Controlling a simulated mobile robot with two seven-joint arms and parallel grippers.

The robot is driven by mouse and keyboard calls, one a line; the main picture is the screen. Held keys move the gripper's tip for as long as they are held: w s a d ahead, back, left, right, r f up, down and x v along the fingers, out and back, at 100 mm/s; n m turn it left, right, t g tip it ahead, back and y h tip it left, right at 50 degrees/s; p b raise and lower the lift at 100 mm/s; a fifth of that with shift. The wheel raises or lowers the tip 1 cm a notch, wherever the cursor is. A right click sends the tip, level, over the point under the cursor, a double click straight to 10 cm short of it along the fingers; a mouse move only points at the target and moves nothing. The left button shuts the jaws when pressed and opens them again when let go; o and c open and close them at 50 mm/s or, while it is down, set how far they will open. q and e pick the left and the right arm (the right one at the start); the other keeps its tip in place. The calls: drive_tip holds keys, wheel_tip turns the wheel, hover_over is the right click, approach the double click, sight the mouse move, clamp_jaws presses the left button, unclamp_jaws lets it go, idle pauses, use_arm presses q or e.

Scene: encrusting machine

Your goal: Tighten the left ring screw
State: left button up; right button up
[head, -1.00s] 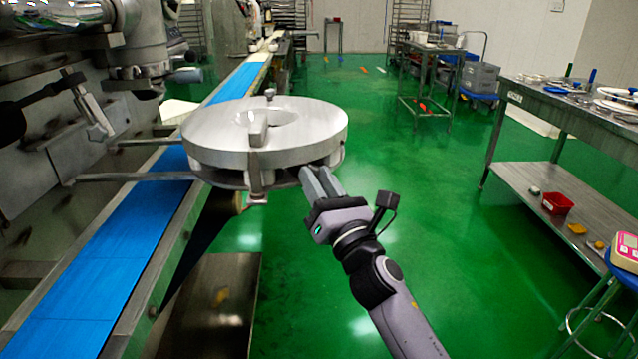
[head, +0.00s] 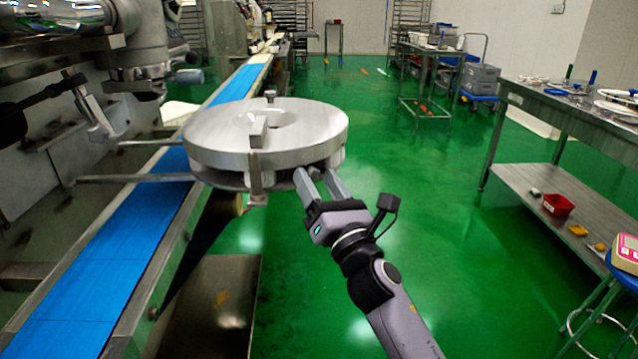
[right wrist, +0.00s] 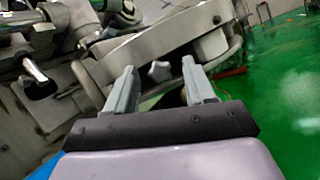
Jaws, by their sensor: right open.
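In the right wrist view, a small star-shaped screw knob (right wrist: 158,71) shows under the ring's edge, between my fingers in the picture. I cannot tell whether it is the left ring screw. My right gripper (head: 315,175) is open just below the near right edge of the ring. Its fingers (right wrist: 160,72) point towards the knob, with nothing seen gripped. The ring hides its underside in the head view. My left gripper is not in view.
The blue conveyor (head: 100,262) runs along the left beside the machine (head: 50,190). A steel table (head: 560,105) with a red bin (head: 558,204) on its lower shelf stands at the right. The green floor (head: 420,200) between is clear.

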drive_tip(key=v, duration=0.7)
idle(0.4)
